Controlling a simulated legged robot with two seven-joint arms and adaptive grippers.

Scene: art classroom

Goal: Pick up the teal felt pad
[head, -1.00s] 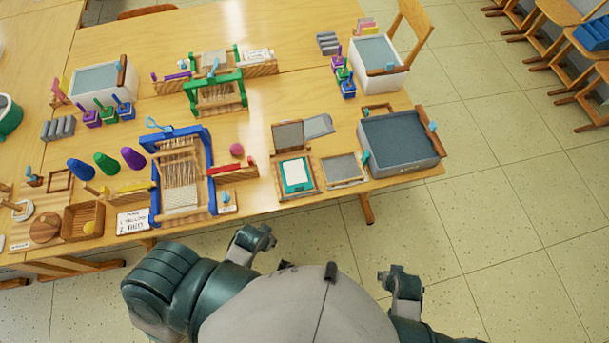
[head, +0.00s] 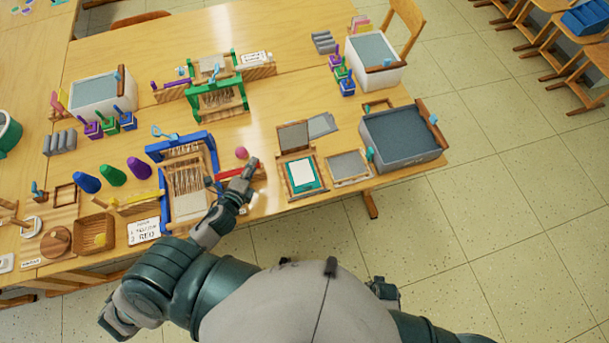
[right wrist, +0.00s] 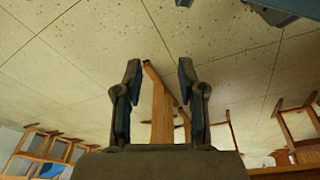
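The teal felt pad (head: 320,185) shows as a teal border around a white sheet, inside a wooden frame near the table's front edge in the head view. My left gripper (head: 250,170) is over the table's front part, to the left of the pad and apart from it, beside the red strip.
The blue loom (head: 215,187) stands left of my left gripper, partly covered by my arm. A grey screen frame (head: 347,165) and a grey-filled tub (head: 403,137) are right of the pad. A pink ball (head: 241,153) lies just behind the gripper.

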